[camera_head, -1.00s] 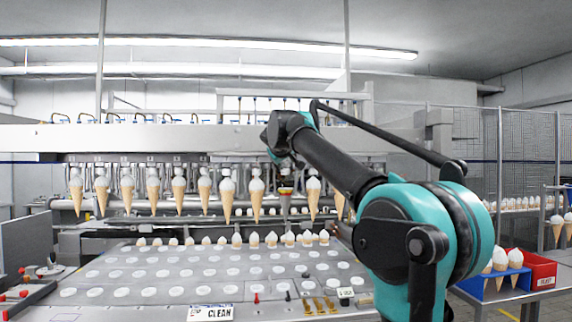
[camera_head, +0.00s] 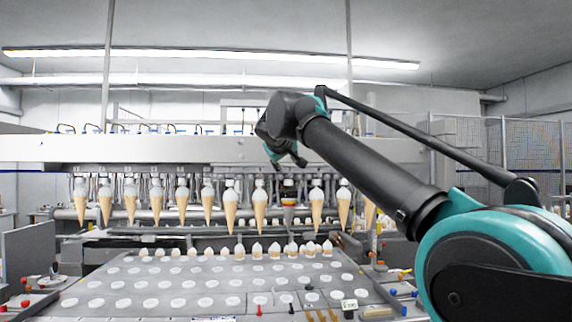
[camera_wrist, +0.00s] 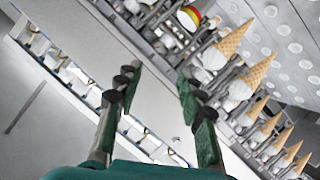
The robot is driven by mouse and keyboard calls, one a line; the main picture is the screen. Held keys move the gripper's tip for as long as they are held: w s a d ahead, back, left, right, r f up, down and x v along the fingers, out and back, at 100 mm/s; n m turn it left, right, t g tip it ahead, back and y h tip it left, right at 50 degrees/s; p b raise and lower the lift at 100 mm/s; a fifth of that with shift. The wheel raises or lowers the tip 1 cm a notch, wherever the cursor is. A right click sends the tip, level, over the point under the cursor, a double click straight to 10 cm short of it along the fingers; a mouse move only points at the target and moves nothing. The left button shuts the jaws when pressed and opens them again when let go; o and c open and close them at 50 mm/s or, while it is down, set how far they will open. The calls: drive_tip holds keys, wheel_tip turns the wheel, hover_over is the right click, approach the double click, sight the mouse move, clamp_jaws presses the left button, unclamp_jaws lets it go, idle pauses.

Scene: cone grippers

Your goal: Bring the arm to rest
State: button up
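My gripper (camera_head: 288,158) hangs at the end of my arm, in front of the machine and above the row of hanging cones. In the wrist view my gripper (camera_wrist: 156,80) has its two dark green fingers apart, with nothing between them. The hanging cones (camera_head: 230,208) point tip down in the head view; in the wrist view some cones (camera_wrist: 234,44) lie to the right of the fingers, apart from them. One station holds a grey piece with a yellow and red top (camera_head: 289,203), also in the wrist view (camera_wrist: 190,18).
A grey panel (camera_head: 140,290) with several white discs lies below the cones, a row of short cones at its back edge. The machine's long beam (camera_head: 120,150) runs behind my gripper. A mesh fence (camera_head: 520,145) stands at the right.

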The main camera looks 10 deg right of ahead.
idle(0.5)
drive_tip(key=s+d+f+m+g, duration=0.1)
drive_tip(key=s+d+f+g, duration=0.15)
drive_tip(key=f, duration=1.05)
drive_tip(key=s+d+f+m+g, duration=0.1)
drive_tip(key=s+d+f+g, duration=0.15)
drive_tip(key=f, duration=0.95)
drive_tip(key=s+d+f+m+g, duration=0.15)
drive_tip(key=d+f, duration=0.25)
drive_tip(key=f, duration=0.9)
drive_tip(key=s+f+g+y, duration=0.1)
drive_tip(key=s+f, duration=1)
drive_tip(key=f, duration=0.3)
drive_tip(key=s+a+f+g+y, duration=0.1)
drive_tip(key=s+f+g+y, duration=0.1)
drive_tip(key=s+f, duration=1)
wheel_tip(320, 180, down, 2)
drive_tip(key=shift+s+a+f+m, duration=0.1)
drive_tip(key=shift+s+a+m, duration=0.2)
drive_tip(key=shift+m, duration=0.15)
